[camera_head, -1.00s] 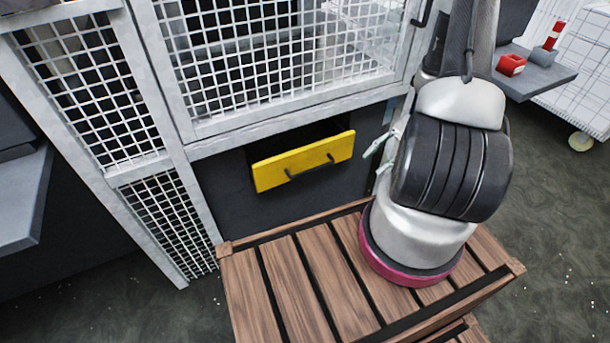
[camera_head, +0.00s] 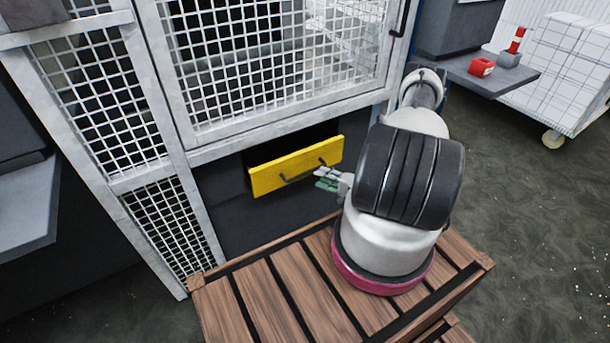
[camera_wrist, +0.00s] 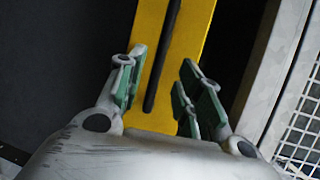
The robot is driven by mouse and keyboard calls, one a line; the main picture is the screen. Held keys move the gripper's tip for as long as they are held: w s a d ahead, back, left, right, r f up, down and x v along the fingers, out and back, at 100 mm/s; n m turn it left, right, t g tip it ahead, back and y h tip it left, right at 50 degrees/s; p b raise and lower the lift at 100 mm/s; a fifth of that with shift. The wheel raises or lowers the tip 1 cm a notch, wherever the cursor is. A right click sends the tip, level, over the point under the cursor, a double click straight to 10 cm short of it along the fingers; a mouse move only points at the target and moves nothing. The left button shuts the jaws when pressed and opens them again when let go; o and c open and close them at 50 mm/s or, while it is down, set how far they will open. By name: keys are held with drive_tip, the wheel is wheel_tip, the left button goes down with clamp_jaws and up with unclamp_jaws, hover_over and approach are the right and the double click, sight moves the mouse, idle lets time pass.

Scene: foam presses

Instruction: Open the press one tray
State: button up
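The press tray has a yellow front (camera_head: 270,179) with a dark bar handle (camera_head: 303,172), set in the dark lower panel of the press. It stands partly out, with a dark gap showing behind its top edge. My gripper (camera_head: 323,179) is at the right end of the yellow front, close to the handle. In the wrist view the fingers (camera_wrist: 158,88) are apart, one on each side of the dark handle (camera_wrist: 163,58) on the yellow front (camera_wrist: 190,40). No contact with the handle shows.
A white mesh guard (camera_head: 280,70) stands above the tray. A slatted wooden platform (camera_head: 262,300) lies below, under my arm. A grey shelf (camera_head: 510,78) with a red block (camera_head: 481,67) is at the upper right. A grey ledge (camera_head: 30,200) juts in at left.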

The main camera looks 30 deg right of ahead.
sight(309, 173)
drive_tip(key=x, duration=0.7)
drive_tip(key=shift+w+a, duration=0.15)
drive_tip(key=shift+w, duration=0.1)
clamp_jaws()
